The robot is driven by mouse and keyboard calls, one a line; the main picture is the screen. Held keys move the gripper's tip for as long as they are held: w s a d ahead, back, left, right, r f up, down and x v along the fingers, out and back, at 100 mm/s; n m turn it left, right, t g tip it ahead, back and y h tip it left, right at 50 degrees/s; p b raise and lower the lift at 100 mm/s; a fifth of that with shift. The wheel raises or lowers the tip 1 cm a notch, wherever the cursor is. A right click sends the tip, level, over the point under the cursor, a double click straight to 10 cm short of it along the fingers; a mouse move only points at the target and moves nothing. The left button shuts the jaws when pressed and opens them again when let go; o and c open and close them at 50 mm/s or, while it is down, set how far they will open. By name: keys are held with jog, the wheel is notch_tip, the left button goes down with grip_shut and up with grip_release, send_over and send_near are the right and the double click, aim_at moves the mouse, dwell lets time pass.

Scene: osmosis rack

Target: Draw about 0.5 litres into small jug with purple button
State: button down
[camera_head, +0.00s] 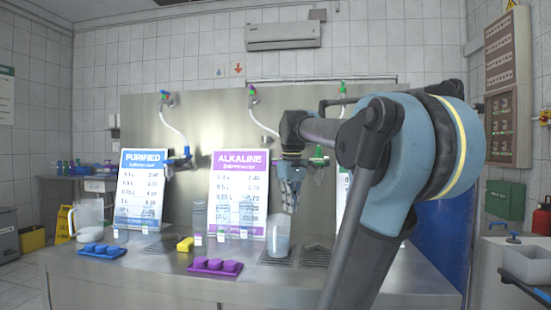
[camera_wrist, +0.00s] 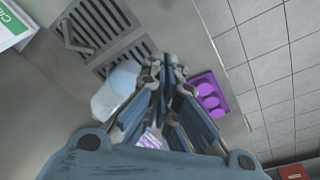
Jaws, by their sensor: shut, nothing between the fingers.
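A small clear jug (camera_head: 278,236) stands upright on a drain grate on the steel counter, with pale bluish content that looks like water in its lower part. It also shows in the wrist view (camera_wrist: 112,92), left of my fingers. The panel with several purple buttons (camera_head: 215,266) lies near the counter's front edge, left of the jug; in the wrist view its buttons (camera_wrist: 207,95) are right of my fingers. My gripper (camera_head: 291,208) points down, shut and empty, above or behind the jug. Its fingers (camera_wrist: 160,68) are together in the wrist view. The outlet above the jug is partly hidden by my arm.
A blue-button panel (camera_head: 102,250) and a larger jug (camera_head: 88,218) stand at the left. A yellow block (camera_head: 185,244) lies between the panels. Another drain grate (camera_head: 316,256) is right of the jug.

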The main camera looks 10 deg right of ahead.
jog(key=w+r+n, duration=0.4)
jog(key=w+r, duration=0.6)
jog(key=r, duration=0.5)
jog(key=w+a+r+n+g, duration=0.1)
jog(key=w+r+n, duration=0.4)
jog(key=w+r, duration=0.6)
jog(key=shift+w+a+r, duration=0.25)
jog(key=shift+r, duration=1.7)
jog(key=shift+f, duration=0.15)
jog(key=shift+w+f, duration=0.1)
jog(key=shift+f, duration=6.75)
jog(key=shift+f, duration=0.9)
